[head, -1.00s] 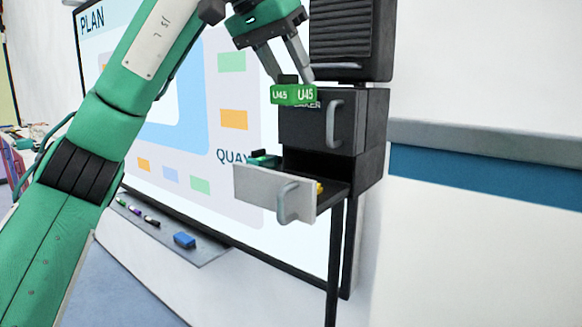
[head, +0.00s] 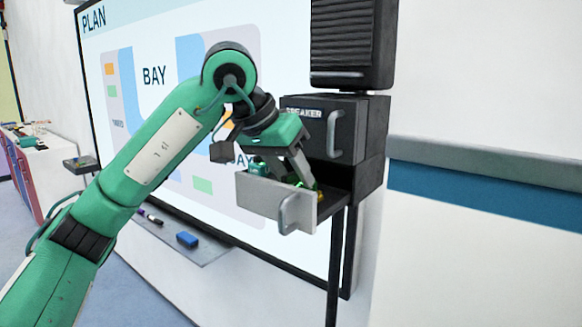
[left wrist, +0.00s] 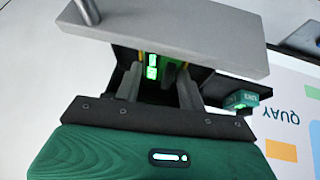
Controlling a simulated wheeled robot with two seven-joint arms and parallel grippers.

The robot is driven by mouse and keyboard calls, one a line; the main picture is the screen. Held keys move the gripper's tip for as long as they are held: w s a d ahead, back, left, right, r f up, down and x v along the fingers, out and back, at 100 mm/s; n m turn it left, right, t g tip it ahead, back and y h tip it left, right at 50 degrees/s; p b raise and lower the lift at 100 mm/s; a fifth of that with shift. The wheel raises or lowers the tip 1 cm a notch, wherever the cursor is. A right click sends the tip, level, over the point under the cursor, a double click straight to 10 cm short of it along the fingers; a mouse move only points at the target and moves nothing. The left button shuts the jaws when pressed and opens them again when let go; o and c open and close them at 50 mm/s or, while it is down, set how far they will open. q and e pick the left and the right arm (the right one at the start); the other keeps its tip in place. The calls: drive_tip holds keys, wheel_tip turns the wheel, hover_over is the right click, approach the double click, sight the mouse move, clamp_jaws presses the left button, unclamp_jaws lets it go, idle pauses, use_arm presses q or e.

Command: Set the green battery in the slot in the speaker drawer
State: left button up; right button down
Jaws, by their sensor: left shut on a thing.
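The open speaker drawer (head: 262,196) has a light grey front with a handle and sticks out below the closed upper part of the black speaker cabinet. My left gripper (head: 304,180) reaches down into it from above, its fingers partly hidden behind the drawer front. The green battery (head: 292,179) is between the fingers, low inside the drawer and mostly hidden. In the left wrist view, my left gripper (left wrist: 158,88) is shut on the battery (left wrist: 170,72), just behind the drawer front (left wrist: 180,35). The slot itself is hidden, so I cannot tell whether the battery is seated. My right gripper is not in view.
A teal-green block (left wrist: 245,99) sits beside the drawer on the whiteboard side. The upper cabinet box (head: 310,130) with its handle is close above the gripper. The whiteboard (head: 150,80) and its tray with a blue eraser (head: 187,239) lie left. Space in front is clear.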

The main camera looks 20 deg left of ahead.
use_arm(q)
drive_tip(key=shift+f, duration=0.2)
drive_tip(key=o, duration=1.1)
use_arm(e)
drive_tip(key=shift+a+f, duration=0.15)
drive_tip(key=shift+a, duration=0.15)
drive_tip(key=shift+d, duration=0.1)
use_arm(q)
drive_tip(key=shift+r, duration=0.25)
drive_tip(key=shift+s+r, duration=0.1)
drive_tip(key=shift+r, duration=0.05)
drive_tip(key=b+v, duration=0.3)
drive_tip(key=v, duration=0.7)
drive_tip(key=shift+s+a+r, duration=0.15)
drive_tip(key=shift+r, duration=0.05)
drive_tip(key=shift+s+a+r, duration=0.2)
drive_tip(key=shift+r, duration=0.2)
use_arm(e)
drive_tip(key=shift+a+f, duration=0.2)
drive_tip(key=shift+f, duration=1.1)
